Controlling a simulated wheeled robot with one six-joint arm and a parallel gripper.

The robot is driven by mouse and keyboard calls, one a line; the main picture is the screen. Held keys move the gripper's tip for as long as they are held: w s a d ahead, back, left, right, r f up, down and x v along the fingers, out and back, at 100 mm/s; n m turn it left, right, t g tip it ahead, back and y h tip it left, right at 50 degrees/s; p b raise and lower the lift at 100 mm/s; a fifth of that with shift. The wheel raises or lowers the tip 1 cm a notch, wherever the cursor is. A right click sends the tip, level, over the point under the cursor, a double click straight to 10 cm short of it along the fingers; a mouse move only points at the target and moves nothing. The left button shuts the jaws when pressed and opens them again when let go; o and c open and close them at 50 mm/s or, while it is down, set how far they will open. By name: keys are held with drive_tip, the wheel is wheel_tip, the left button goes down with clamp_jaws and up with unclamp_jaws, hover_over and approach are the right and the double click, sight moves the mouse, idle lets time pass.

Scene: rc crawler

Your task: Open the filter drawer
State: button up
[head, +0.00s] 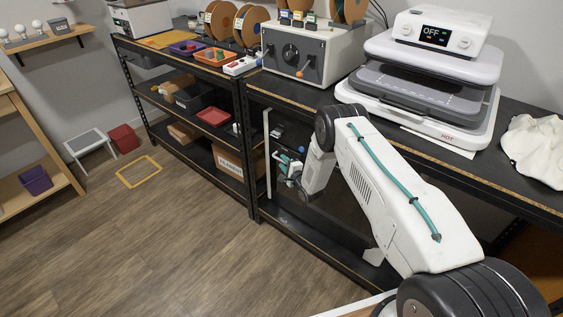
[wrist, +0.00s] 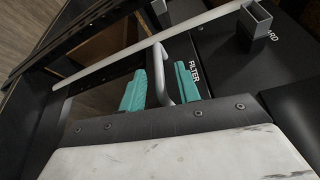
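The filter drawer front (wrist: 222,72) is a dark panel marked FILTER in the wrist view. Its grey bar handle (wrist: 159,72) stands out between the two teal fingers of my gripper (wrist: 160,78). The fingers are apart, one on each side of the handle, with a gap showing at the left finger. The right finger is close to the handle; I cannot tell whether it touches. In the head view my gripper (head: 287,166) is low under the bench, and my arm hides most of the drawer there.
A pale bar (wrist: 110,62) crosses the wrist view beyond the fingers. A square grey post (wrist: 255,20) stands near the drawer's far end. A heat press (head: 425,75) and a grey control box (head: 308,50) stand on the bench above. The wooden floor (head: 170,240) at left is mostly clear.

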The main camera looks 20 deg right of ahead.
drive_tip(key=shift+x, duration=1.15)
drive_tip(key=shift+c, duration=0.2)
